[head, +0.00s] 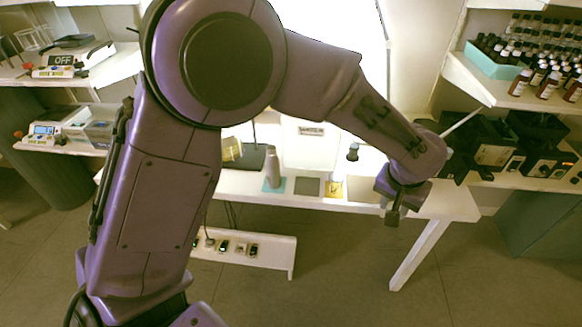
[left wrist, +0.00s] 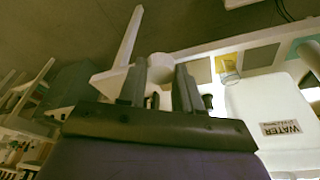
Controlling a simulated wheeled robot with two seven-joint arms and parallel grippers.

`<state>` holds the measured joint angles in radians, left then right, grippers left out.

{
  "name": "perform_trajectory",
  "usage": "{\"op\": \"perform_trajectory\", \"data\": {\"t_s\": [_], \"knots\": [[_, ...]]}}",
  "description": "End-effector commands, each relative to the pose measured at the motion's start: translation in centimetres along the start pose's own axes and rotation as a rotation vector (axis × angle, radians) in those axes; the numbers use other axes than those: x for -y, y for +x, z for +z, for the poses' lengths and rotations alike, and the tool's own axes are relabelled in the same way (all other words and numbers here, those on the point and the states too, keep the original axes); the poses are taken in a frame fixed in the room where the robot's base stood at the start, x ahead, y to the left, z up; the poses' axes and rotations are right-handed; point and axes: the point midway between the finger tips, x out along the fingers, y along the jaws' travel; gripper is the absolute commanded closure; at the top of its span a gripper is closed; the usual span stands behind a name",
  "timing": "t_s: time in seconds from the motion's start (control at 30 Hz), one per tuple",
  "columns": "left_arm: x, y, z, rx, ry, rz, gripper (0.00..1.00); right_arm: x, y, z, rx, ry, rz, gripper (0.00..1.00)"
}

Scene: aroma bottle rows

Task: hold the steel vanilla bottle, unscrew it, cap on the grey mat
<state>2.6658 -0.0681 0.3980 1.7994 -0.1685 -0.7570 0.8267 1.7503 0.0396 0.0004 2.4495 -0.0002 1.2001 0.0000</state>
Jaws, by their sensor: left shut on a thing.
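My left gripper (head: 398,207) hangs at the right end of the table, in front of its edge. In the left wrist view its fingers (left wrist: 160,85) are shut on a pale grey, rounded cylinder (left wrist: 160,68). I cannot read a label or make out a cap on it, and the gripper hides it in the head view. A steel-grey bottle (head: 273,167) stands upright on a teal mat (head: 264,186), well left of the gripper. The grey mat (head: 307,187) lies bare to its right. My right gripper is not in view.
A white WATER container (head: 308,150) stands behind the mats; it also shows in the left wrist view (left wrist: 270,105). A small glass (head: 335,184) stands on a yellow mat. Shelves with bottles (head: 547,84) and dark devices (head: 495,155) are at right.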

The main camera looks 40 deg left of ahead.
Motion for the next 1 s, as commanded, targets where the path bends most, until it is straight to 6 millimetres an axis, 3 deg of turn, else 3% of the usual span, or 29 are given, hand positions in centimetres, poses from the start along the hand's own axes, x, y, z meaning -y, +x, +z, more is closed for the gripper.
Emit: {"op": "perform_trajectory", "data": {"t_s": [0.17,0.4,0.53,0.6,0.73,1.0], "knots": [[8.3,1.5,0.4,0.001,-0.038,-0.013,0.99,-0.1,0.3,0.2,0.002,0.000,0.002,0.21],[22.8,2.4,3.4,0.002,-0.126,-0.035,0.99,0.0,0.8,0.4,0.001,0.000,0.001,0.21],[28.3,2.2,5.5,0.003,-0.163,-0.048,0.99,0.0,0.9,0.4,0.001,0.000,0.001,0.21],[30.1,2.1,6.3,0.002,-0.176,-0.052,0.99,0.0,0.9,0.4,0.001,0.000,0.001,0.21],[31.2,2.5,6.3,0.004,-0.181,-0.056,0.99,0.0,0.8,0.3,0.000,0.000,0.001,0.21],[29.7,7.5,0.2,0.007,-0.175,-0.058,0.99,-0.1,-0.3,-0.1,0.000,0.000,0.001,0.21]]}}
